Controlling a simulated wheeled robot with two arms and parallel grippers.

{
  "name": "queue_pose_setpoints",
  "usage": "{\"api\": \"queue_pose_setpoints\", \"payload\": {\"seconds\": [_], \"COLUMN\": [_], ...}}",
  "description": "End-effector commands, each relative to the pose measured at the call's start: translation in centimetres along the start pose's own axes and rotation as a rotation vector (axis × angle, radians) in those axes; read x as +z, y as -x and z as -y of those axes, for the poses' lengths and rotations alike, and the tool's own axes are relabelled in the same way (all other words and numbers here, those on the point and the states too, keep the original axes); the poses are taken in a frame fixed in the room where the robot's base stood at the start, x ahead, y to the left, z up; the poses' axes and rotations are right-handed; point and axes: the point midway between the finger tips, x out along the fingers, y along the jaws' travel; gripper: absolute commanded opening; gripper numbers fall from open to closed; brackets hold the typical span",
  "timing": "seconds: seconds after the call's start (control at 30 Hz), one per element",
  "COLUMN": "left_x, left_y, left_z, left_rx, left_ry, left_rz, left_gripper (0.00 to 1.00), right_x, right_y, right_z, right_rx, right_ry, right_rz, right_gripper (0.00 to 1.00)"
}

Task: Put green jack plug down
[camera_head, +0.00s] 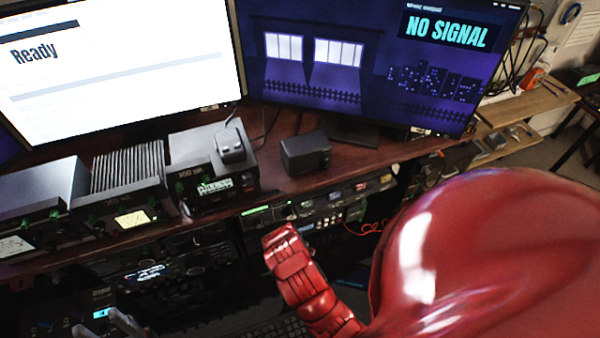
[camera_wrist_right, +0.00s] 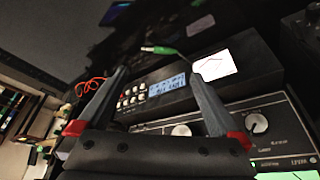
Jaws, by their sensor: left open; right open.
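The green jack plug (camera_wrist_right: 158,50) shows in the right wrist view, just past the fingertips of my right gripper (camera_wrist_right: 157,74). A thin cable runs from the plug's right end towards the right finger. The right fingers are wide apart with nothing clamped between them; whether the plug rests on something is too dark to tell. In the head view my red right arm covers the lower right, and I cannot make out the plug there. My left gripper (camera_head: 103,325) is at the bottom left edge of the head view, its grey fingers apart and empty.
A device with a lit display (camera_wrist_right: 165,88) and a knobbed panel (camera_wrist_right: 255,125) lie below the plug in the right wrist view. In the head view, radio units (camera_head: 130,185) and a black box (camera_head: 306,153) stand on the shelf under two monitors.

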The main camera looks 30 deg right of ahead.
Motion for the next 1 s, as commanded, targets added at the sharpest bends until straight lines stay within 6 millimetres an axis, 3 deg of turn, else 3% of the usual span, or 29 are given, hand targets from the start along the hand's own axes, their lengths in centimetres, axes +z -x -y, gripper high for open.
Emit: {"api": "queue_pose_setpoints", "payload": {"seconds": [0.03, 0.2, 0.57, 0.83, 1.0], "left_x": [0.1, 0.2, 0.2, 0.3, 0.3], "left_y": [0.4, 1.0, 1.2, 1.6, 1.6], "left_z": [0.0, -0.1, -0.1, -0.1, -0.1], "left_rx": [0.000, 0.000, 0.000, 0.000, 0.000], "left_ry": [0.000, 0.000, 0.000, 0.000, 0.000], "left_rz": [-0.002, -0.002, -0.002, -0.002, -0.002], "left_gripper": [0.50, 0.50, 0.50, 0.50, 0.50], "right_x": [0.2, 0.1, -0.1, -0.2, -0.2], "right_y": [-1.5, -4.9, -7.4, -11.3, -11.7], "right_z": [-0.2, -0.2, -0.1, -0.2, -0.2], "right_rx": [0.009, 0.007, 0.002, 0.003, 0.002], "right_ry": [-0.001, -0.001, 0.000, 0.000, 0.001], "right_rz": [0.005, 0.005, 0.001, 0.000, 0.001], "right_gripper": [1.00, 1.00, 1.00, 1.00, 1.00]}}
